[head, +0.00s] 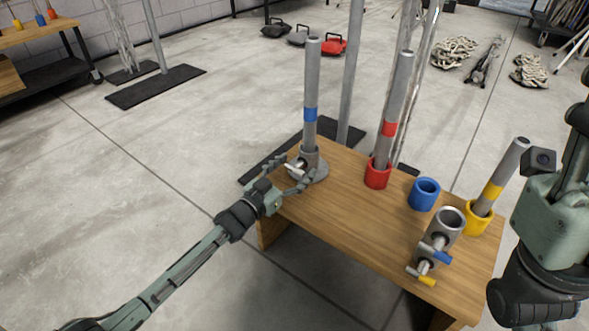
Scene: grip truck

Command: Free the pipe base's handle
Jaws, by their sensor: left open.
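A grey pipe base (318,174) stands at the left corner of the wooden table (385,228). A grey pipe with a blue band (311,90) stands upright in it. A small light handle (293,170) sticks out of the base's left side. My left gripper (292,171) is open at this handle, with one finger on each side of it. I cannot tell whether the fingers touch it. My right arm shows at the right edge, but its gripper is out of view.
A red-banded pipe (391,112) stands in a red cup (378,173). A blue cup (424,194) looks empty. A yellow-banded pipe (500,175) leans in a yellow cup (478,218).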

